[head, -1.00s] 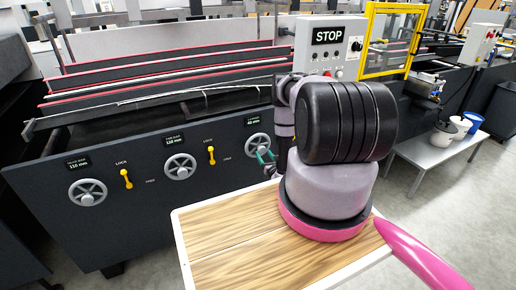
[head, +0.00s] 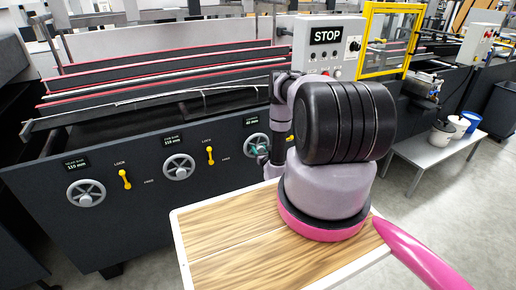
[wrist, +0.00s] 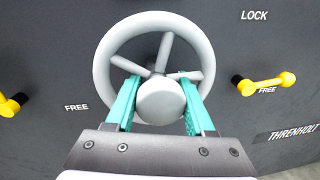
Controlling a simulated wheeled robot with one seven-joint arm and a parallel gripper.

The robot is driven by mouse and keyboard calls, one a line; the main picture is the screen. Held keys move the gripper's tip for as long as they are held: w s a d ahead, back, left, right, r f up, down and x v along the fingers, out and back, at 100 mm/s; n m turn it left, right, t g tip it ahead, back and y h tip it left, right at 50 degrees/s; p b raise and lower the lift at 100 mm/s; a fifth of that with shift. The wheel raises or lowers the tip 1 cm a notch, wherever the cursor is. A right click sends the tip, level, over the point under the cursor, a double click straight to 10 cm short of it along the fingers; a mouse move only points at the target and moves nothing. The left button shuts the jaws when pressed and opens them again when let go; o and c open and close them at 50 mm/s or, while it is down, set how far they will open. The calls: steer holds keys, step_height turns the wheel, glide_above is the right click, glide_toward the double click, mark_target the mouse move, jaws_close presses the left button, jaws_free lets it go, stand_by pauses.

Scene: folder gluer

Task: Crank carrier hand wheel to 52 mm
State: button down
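The carrier hand wheel, a grey three-spoked wheel with a round hub, fills the upper middle of the wrist view (wrist: 158,100). In the head view it is the rightmost wheel (head: 250,139) on the dark panel, partly hidden by my arm. Its small readout (head: 250,121) is above it, too small to read surely. My gripper (wrist: 160,95) has its two teal fingers apart, one on each side of the hub, inside the rim. Contact with hub or spokes cannot be told. It also shows at the wheel in the head view (head: 259,151).
Yellow lock levers flank the wheel in the wrist view, left (wrist: 10,106) and right (wrist: 268,84). Two more hand wheels (head: 86,193) (head: 179,167) are further left on the panel. A STOP control box (head: 325,50) stands above. A grey bench (head: 430,150) with tubs is at right.

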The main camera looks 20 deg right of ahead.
steer(key=shift+m, duration=0.3)
steer(key=m, duration=0.3)
steer(key=shift+d+m, duration=0.15)
steer(key=shift+m, duration=0.15)
steer(key=m+g, duration=0.1)
steer(key=m, duration=0.4)
steer(key=shift+f+y, duration=0.15)
steer(key=shift+y, duration=0.15)
steer(key=m, duration=0.4)
steer(key=shift+a+y, duration=0.2)
steer(key=shift+y, duration=0.1)
steer(key=m, duration=0.4)
steer(key=shift+s+a+y, duration=0.1)
steer(key=shift+a+y, duration=0.05)
steer(key=shift+y, duration=0.15)
steer(key=shift+m, duration=0.3)
steer(key=shift+f, duration=0.1)
steer(key=c, duration=0.5)
jaws_free()
steer(key=shift+c, duration=0.2)
